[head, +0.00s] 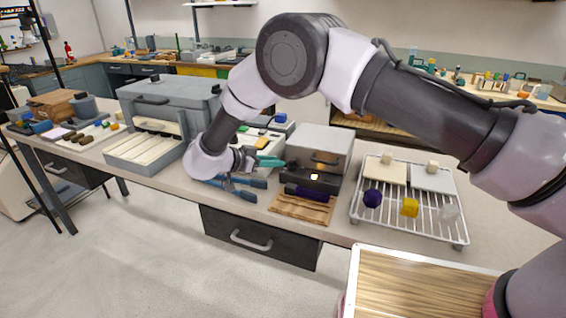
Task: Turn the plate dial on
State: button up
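My gripper (266,161) is at the middle of the bench, in front of a white device and left of a grey box-shaped unit. A teal part shows at its tip, and the fingers are too small and overlapped to tell open from shut. The white device (266,141) has its left part hidden behind my arm. The grey unit (319,146) has a dark front with small glowing orange spots. I cannot make out a plate dial on either one; it may be hidden or too small.
Blue-handled tools (234,192) lie below my gripper near the front edge. A wooden board (300,207) lies before the grey unit. A wire rack (413,215) with coloured pieces stands right. A large grey machine (165,103) stands left. Floor in front is clear.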

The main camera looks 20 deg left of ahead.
jog(key=shift+v, duration=2.8)
